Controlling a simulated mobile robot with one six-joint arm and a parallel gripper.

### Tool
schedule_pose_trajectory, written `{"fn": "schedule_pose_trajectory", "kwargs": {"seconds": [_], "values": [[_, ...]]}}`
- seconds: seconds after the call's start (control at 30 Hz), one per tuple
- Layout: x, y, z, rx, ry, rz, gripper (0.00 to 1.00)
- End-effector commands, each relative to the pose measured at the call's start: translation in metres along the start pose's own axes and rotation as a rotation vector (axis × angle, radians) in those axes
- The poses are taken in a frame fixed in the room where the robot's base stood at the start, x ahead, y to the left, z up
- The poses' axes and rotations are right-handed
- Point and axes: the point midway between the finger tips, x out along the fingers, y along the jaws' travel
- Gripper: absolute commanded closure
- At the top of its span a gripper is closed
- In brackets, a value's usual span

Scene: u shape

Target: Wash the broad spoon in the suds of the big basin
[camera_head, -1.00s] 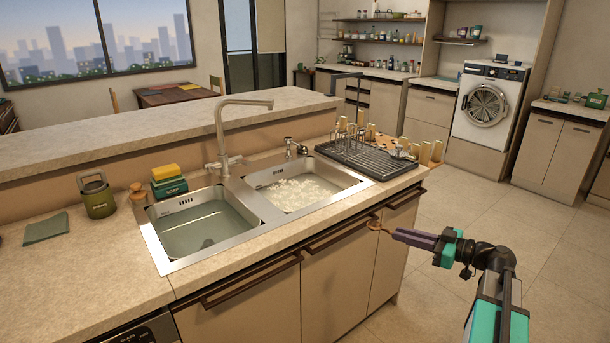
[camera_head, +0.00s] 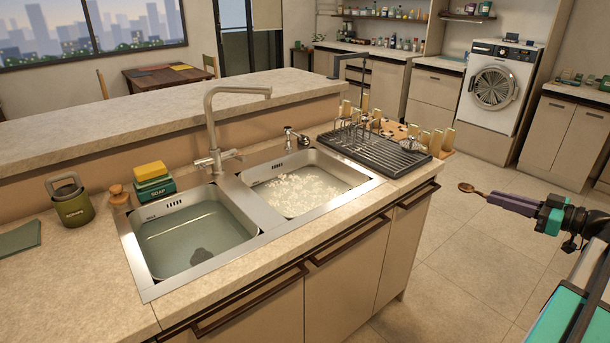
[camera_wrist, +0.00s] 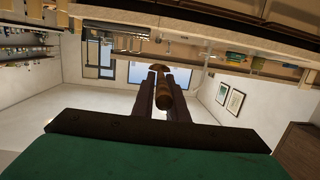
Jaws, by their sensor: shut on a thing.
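My gripper (camera_head: 494,199) is shut on a brown spoon (camera_head: 468,188), whose bowl points out past the fingertips. It is held over the open floor, right of the counter and apart from it. In the wrist view the spoon's handle (camera_wrist: 164,100) lies between the fingers, with the bowl beyond. The counter's sink has two steel basins. The right basin (camera_head: 333,206) holds water with white suds. The left basin (camera_head: 247,236), nearer and larger in view, holds water without visible foam and a dark patch at its bottom.
A tall tap (camera_head: 212,120) stands behind the left basin, and a small tap (camera_head: 290,135) behind the right one. A dark drying rack (camera_head: 400,160) with upright pieces stands at the right. A sponge (camera_head: 149,171), soap box (camera_head: 155,190) and green canister (camera_head: 72,208) stand left. Floor right is clear.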

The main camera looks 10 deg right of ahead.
Motion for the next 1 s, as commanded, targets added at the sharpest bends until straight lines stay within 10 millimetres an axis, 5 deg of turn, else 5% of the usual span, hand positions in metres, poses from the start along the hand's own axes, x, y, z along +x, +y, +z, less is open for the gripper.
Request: {"fn": "schedule_pose_trajectory", "kwargs": {"seconds": [0.63,0.77,1.0], "values": [[0.009,-0.004,-0.002,0.000,0.002,-0.007,1.00],[0.030,-0.013,-0.007,-0.003,0.006,-0.025,1.00],[0.095,-0.046,-0.018,-0.011,0.015,-0.084,1.00]]}}
